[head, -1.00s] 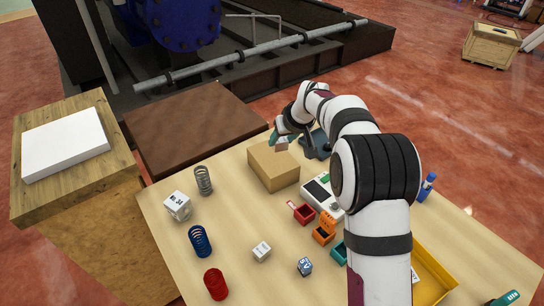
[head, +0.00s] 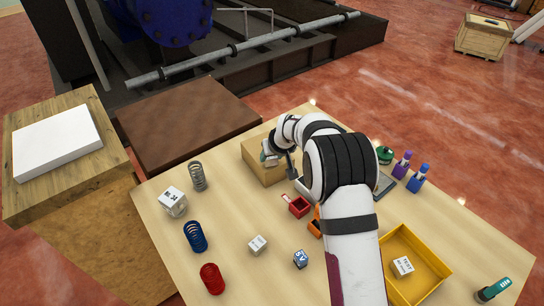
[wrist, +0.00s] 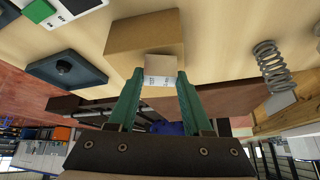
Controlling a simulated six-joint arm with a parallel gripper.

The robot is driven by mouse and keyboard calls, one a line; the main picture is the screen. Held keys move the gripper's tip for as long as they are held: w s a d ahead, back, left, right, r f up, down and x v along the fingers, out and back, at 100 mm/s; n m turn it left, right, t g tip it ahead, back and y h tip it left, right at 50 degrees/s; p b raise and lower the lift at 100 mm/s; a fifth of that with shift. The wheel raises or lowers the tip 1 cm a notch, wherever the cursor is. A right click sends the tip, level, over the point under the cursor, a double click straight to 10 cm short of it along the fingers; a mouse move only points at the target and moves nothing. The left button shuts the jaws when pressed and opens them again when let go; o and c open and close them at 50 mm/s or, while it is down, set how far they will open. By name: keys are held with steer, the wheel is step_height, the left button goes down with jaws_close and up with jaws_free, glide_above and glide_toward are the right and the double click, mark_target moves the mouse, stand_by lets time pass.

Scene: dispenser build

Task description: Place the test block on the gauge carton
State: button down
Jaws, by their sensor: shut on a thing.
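My gripper (head: 268,156) is at the tan gauge carton (head: 254,164), near the back of the table. In the wrist view, my gripper (wrist: 160,78) has its two green fingers shut on a small pale block with print on it, which I take for the test block (wrist: 161,65). The carton (wrist: 125,35) shows behind the block there, and the block overlaps its side in the picture. I cannot tell whether the block touches the carton. In the head view, my arm and fingers hide part of the carton and most of the held block.
Beside the carton stand a grey spring (head: 198,177) and a large printed cube (head: 173,201). A yellow tray (head: 437,262) stands right.

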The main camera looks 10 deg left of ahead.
steer(key=shift+f, duration=0.2)
steer(key=shift+f, duration=0.1)
steer(key=shift+c, duration=1.6)
jaws_free()
steer(key=v, duration=1.2)
steer(key=s+d+r+m+g, duration=0.1)
steer(key=s+d+r+m, duration=0.15)
steer(key=s, duration=0.55)
steer(key=s+d+r+m+g, duration=0.2)
steer(key=s+d+r, duration=0.15)
steer(key=s, duration=0.55)
steer(key=s+d+f+m+g, duration=0.1)
steer(key=s+d+m, duration=0.1)
steer(key=s, duration=0.9)
steer(key=s+d+f+m+g+h, duration=0.1)
steer(key=s+d+f+m+g, duration=0.1)
steer(key=s, duration=0.9)
steer(key=shift+s+d+m, duration=0.15)
steer(key=shift+d+m, duration=0.3)
steer(key=shift+m, duration=0.2)
